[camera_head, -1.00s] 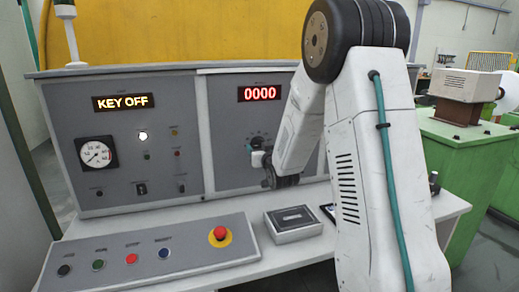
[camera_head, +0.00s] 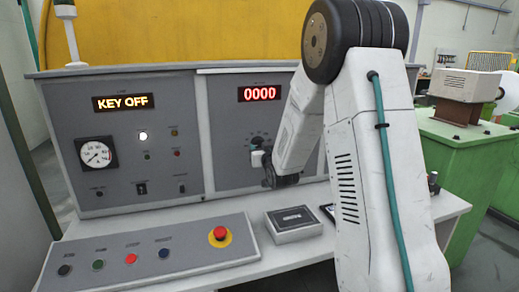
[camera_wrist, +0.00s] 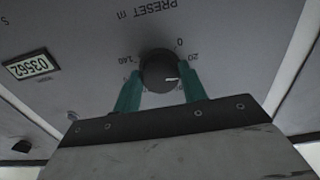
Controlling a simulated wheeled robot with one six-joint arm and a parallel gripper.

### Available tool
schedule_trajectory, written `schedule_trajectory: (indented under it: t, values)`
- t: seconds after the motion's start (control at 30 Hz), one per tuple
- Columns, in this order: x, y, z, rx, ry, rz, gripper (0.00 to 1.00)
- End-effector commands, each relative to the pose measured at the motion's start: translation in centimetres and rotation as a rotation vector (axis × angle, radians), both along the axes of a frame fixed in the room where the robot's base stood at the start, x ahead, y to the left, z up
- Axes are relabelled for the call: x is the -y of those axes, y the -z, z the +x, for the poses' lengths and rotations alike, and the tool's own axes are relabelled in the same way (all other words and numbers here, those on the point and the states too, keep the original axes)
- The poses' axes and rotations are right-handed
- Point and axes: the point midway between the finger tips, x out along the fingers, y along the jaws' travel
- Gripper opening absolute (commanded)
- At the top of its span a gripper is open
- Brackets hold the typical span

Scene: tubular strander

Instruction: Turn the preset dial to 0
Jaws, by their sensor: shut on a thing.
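The preset dial (camera_wrist: 160,72) is a round black knob with a short white mark, seen in the wrist view. The picture is turned over, so the panel lettering reads upside down. The mark points to the right and slightly down, away from the printed 0, which is at the upper right of the knob beside the 20. My gripper (camera_wrist: 161,76) has its two teal fingers shut on the knob, one on each side. The right finger hides part of the scale. In the head view, my gripper (camera_head: 256,148) is at the right panel, covering most of the dial.
A red 0000 display (camera_head: 259,93) is above the dial, and a KEY OFF display (camera_head: 123,102) is on the left panel. Below are a button console (camera_head: 190,249) with a red mushroom button (camera_head: 219,234) and a small grey box (camera_head: 293,222) on the desk.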

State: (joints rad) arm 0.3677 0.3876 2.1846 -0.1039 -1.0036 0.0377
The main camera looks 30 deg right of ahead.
Motion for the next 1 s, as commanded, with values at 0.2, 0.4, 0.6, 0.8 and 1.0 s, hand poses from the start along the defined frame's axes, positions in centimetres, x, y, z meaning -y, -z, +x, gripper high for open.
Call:
schedule_trajectory:
  t: [0.2,0.4,0.6,0.8,1.0]
  values:
    - [-0.06,-0.01,0.05,-0.007,-0.002,-0.023,0.19]
    - [-0.03,-0.02,0.04,-0.023,-0.002,-0.082,0.19]
    - [0.0,-0.04,0.03,-0.061,-0.002,-0.216,0.19]
    - [0.05,-0.06,0.02,-0.113,-0.001,-0.396,0.19]
    - [0.08,-0.1,0.02,-0.164,-0.001,-0.572,0.19]
